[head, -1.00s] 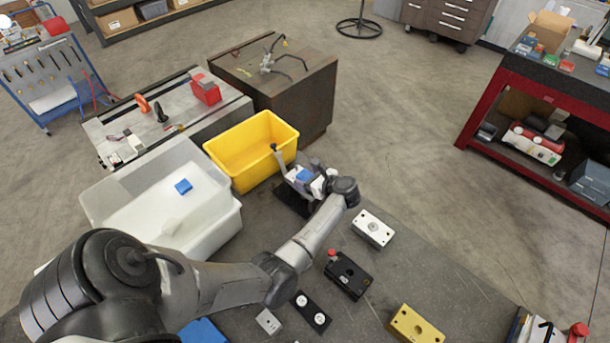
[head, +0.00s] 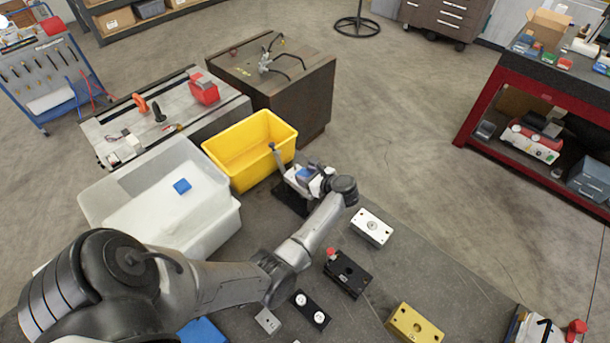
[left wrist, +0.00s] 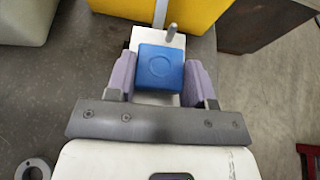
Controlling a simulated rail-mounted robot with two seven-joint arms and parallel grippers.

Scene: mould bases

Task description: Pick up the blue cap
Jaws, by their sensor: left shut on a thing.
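The blue cap (left wrist: 160,68) is a square block with a round mark on top. It lies between the two purple fingers of my left gripper (left wrist: 161,76), which are shut on it. In the left wrist view a pale mould base (left wrist: 142,45) with a metal pin (left wrist: 171,32) shows under and beyond the cap. I cannot tell whether the cap still touches it. In the head view the cap (head: 303,173) is partly hidden by my left gripper (head: 307,180), just right of the yellow bin. My right gripper is not in view.
A yellow bin (head: 281,133) stands close behind my left gripper. A white bin (head: 105,190) to its left holds another blue block (head: 182,186). White (head: 372,227), black (head: 348,273) and yellow (head: 415,324) mould bases lie on the table to the right.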

